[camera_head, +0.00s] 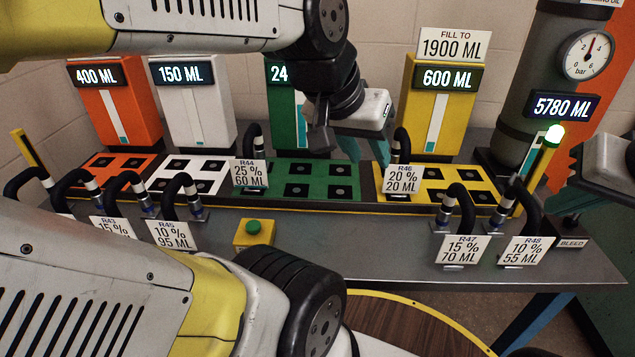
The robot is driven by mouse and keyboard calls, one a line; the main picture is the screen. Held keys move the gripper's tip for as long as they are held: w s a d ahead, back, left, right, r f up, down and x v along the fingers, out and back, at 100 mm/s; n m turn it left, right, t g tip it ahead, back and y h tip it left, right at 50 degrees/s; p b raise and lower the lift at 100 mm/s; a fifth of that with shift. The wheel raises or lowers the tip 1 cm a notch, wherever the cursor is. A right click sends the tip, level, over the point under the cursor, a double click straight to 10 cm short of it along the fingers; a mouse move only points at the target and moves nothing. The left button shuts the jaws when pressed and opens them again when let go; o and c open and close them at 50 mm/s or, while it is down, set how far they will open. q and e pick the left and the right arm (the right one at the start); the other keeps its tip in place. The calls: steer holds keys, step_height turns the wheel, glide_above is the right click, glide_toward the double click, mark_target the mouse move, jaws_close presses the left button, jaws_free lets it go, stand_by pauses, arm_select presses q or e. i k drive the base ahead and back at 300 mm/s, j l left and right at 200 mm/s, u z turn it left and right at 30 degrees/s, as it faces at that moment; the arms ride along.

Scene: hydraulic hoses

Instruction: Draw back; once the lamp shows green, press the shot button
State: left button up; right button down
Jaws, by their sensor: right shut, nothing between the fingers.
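A lamp (554,133) glows green on top of a yellow post at the right of the bench. A green push button (253,227) sits on a yellow box near the bench's front edge. My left gripper (366,152) is above the back of the bench, between the green and yellow stations. Its teal fingers stand apart with nothing visible between them. My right gripper (578,178) is at the right edge, partly cut off, beside the lamp post. It is shut and empty. Both grippers are well away from the green button.
Hoses with tags, such as R46 (402,179), R44 (248,174) and R47 (460,249), stand along the bench. Orange, white, green and yellow (437,120) stations line the back. A grey cylinder with a gauge (587,54) reads 5780 ML. A BLEED label (572,243) is at the right.

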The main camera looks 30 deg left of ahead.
mark_target(253, 228)
steer(key=u, duration=1.8)
steer(key=k+j+z, duration=0.2)
steer(key=j+z, duration=0.15)
steer(key=j, duration=0.2)
steer(key=k+j+z, duration=0.35)
steer(key=j, duration=0.15)
steer(key=k+j+z, duration=0.35)
steer(key=i+j, duration=0.1)
steer(key=j, duration=0.05)
